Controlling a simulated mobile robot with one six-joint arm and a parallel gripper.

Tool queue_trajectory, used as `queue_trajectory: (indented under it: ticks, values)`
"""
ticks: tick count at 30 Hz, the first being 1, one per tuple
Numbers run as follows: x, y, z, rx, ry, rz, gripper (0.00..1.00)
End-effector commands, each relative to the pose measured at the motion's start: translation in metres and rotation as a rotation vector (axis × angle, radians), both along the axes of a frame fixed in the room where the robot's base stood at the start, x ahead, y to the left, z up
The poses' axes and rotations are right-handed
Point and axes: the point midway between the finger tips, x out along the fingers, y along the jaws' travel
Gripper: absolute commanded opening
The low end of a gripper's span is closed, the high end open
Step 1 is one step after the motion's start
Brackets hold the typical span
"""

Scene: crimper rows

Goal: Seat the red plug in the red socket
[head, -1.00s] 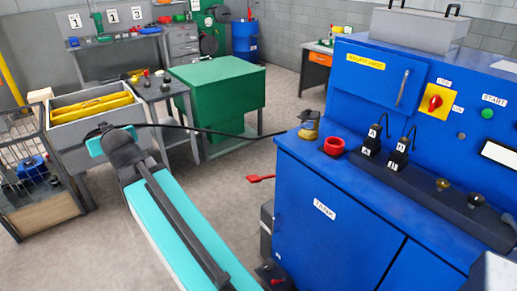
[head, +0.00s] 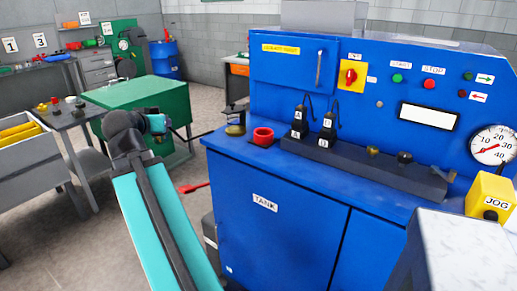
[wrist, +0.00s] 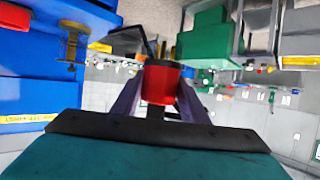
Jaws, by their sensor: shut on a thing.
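In the wrist view, my gripper (wrist: 160,86) is shut on the red plug (wrist: 160,78), a red cylinder with a dark end and a thin black hose behind it. In the head view, my teal and black arm hides the fingers and the plug. A red ring-shaped cup (head: 263,137) stands on the left of the blue bench top, apart from my arm end and to its right. I cannot tell whether this cup is the red socket; no other clear red socket shows.
The blue tank cabinet (head: 270,215) fills the right side. Black plugs (head: 299,123) stand upright on a dark block (head: 370,168), with a brass fitting (head: 373,151) farther right. A green cabinet (head: 150,108) is behind my arm.

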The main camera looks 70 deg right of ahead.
Motion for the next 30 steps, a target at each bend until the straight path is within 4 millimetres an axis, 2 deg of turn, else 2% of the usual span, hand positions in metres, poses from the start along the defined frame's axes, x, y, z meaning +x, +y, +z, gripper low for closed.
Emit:
queue_trajectory:
  ticks: [1, 3, 10, 15, 21, 25, 30]
  values:
    - [-0.02, -0.012, -0.003, -0.003, -0.003, -0.052, 0.09]
    - [-0.046, -0.026, -0.004, -0.004, -0.003, -0.124, 0.09]
    - [-0.139, -0.06, -0.003, -0.007, -0.005, -0.366, 0.09]
    - [-0.21, -0.073, -0.003, -0.012, -0.005, -0.55, 0.09]
    - [-0.287, -0.075, -0.002, -0.017, -0.006, -0.747, 0.09]
    - [-0.319, -0.073, -0.001, -0.019, -0.006, -0.835, 0.09]
    - [-0.336, -0.071, 0.001, -0.018, -0.005, -0.883, 0.09]
